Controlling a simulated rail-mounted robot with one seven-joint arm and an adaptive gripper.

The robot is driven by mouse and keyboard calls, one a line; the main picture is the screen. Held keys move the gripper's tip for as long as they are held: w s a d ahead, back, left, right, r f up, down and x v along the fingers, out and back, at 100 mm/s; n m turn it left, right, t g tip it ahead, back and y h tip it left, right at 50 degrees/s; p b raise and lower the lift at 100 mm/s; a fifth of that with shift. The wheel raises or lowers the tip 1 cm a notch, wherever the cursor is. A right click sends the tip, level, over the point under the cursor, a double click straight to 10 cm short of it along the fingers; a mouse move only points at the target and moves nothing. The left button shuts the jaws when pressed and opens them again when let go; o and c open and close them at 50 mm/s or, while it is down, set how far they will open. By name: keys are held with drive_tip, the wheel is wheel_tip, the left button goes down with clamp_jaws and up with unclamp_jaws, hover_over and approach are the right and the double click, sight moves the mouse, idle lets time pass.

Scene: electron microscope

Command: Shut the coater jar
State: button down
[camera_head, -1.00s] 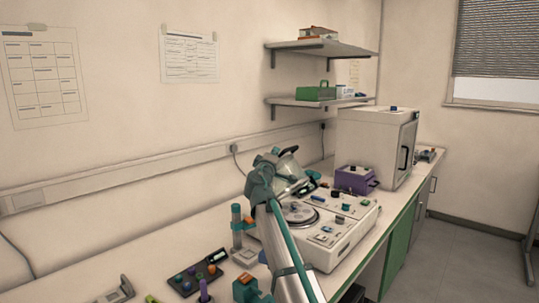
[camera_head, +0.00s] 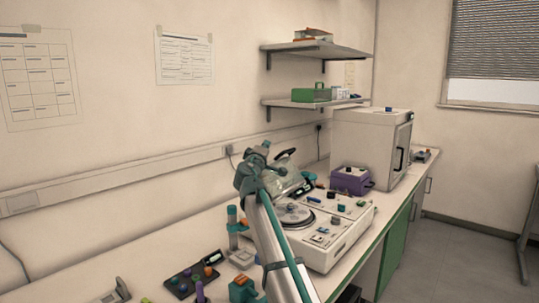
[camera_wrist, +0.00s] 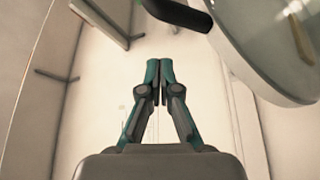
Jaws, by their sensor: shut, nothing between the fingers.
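The coater jar (camera_head: 288,182) is a clear glass cover with a black handle (camera_head: 285,154). It stands tilted open above the round plate (camera_head: 297,215) of the white coater. In the wrist view the jar's round glass (camera_wrist: 275,45) fills the upper right, and its black handle (camera_wrist: 180,14) shows at the top. My gripper (camera_wrist: 160,65) is shut and empty, with its teal fingertips together below the handle in that picture and apart from it. In the head view my wrist is left of the jar and my arm hides part of the coater.
The white coater body (camera_head: 345,235) carries several small items. A purple box (camera_head: 351,181) and a large white cabinet (camera_head: 365,150) stand behind it. A dark tray (camera_head: 190,277) and a teal-topped stand (camera_head: 233,225) are left of my arm. Shelves (camera_head: 315,50) hang on the wall.

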drive_tip(key=a+f+v, duration=0.1)
drive_tip(key=f+v, duration=0.1)
drive_tip(key=v, duration=0.7)
drive_tip(key=w+a+r+m+g+h+p, duration=0.1)
drive_tip(key=w+a+r+p, duration=0.15)
drive_tip(key=r+p, duration=0.4)
drive_tip(key=w+a+r+g+h+p, duration=0.1)
drive_tip(key=w+a+r+p, duration=0.15)
drive_tip(key=p, duration=0.75)
drive_tip(key=m+g+h+p, duration=0.7)
drive_tip(key=m+p, duration=0.2)
drive_tip(key=p, duration=0.1)
hover_over(283, 157)
drive_tip(key=w+a, duration=0.2)
drive_tip(key=f, duration=0.3)
drive_tip(key=shift+a+f, duration=0.2)
drive_tip(key=shift+s+d+f+p, duration=0.45)
drive_tip(key=shift+s+d+f, duration=0.25)
drive_tip(key=shift+s+d, duration=0.1)
drive_tip(key=shift+s+d+f, duration=0.25)
drive_tip(key=shift+d+f, duration=0.1)
drive_tip(key=shift+f, duration=0.2)
